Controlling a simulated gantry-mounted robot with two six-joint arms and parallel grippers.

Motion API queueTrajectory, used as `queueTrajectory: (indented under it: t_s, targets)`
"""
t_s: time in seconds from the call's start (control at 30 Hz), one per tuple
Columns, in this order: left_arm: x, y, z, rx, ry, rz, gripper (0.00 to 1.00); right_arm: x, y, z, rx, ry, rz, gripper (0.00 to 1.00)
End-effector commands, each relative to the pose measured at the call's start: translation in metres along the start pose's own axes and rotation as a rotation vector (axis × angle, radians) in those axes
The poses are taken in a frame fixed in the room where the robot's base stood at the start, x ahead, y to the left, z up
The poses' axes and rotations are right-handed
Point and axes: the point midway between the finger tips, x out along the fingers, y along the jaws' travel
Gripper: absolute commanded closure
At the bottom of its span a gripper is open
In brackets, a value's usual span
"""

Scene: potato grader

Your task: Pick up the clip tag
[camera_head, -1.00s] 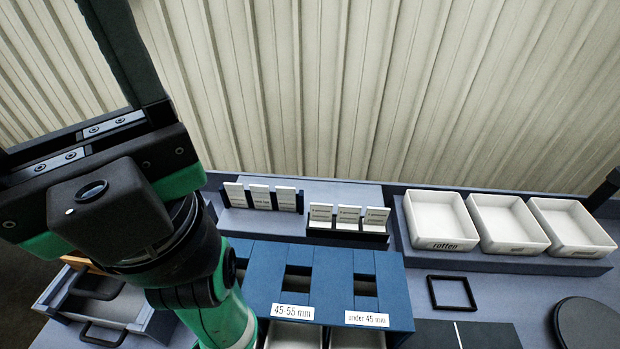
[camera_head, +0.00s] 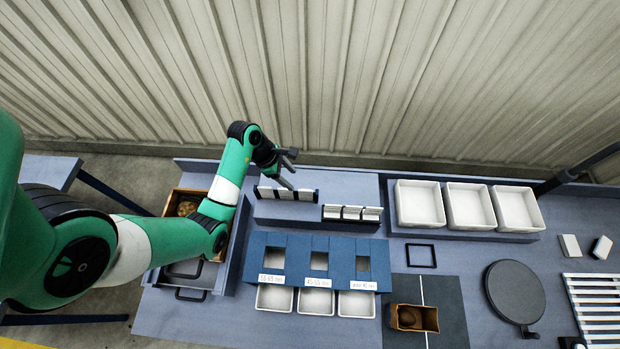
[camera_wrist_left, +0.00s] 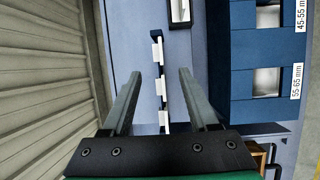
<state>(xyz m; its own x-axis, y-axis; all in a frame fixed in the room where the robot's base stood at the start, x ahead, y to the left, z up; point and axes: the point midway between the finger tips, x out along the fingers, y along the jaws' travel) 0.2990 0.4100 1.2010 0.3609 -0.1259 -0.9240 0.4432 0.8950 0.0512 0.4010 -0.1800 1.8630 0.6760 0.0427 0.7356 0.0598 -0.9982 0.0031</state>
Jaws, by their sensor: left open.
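White tags stand in two dark racks behind the blue chute unit. The back rack (camera_head: 286,194) holds several tags, and the front rack (camera_head: 350,213) holds several more. Their print is too small to read now, so I cannot tell which is the clip tag. My left gripper (camera_head: 290,169) is open and empty above the left end of the back rack in the head view. In the left wrist view the open left gripper (camera_wrist_left: 160,74) has a rack with white tags (camera_wrist_left: 161,87) between and beyond its fingers, apart from them. My right gripper is not in view.
The blue chute unit (camera_head: 319,243) with white bins stands in front of the racks. White trays (camera_head: 420,222) are to the right. A black frame (camera_head: 421,255), a round dark plate (camera_head: 515,292) and a brown box (camera_head: 414,318) lie on the bench. The corrugated wall is close behind.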

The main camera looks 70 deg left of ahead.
Motion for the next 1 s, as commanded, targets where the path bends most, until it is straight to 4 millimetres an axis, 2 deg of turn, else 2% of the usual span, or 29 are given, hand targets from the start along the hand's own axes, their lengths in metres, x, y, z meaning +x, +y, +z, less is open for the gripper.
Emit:
queueTrajectory:
  t_s: [0.17,0.43,0.73,1.0]
  targets:
    - [0.008,0.001,-0.001,-0.002,-0.002,0.002,0.4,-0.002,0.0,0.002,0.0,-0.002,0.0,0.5]
    - [0.056,0.002,0.001,0.001,-0.002,0.001,0.4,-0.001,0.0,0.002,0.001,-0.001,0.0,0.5]
    - [0.072,0.003,0.002,0.001,-0.003,0.004,0.4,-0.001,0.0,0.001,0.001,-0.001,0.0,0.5]
    - [0.11,0.004,0.005,0.002,-0.003,0.002,0.4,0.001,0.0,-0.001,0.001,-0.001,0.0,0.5]
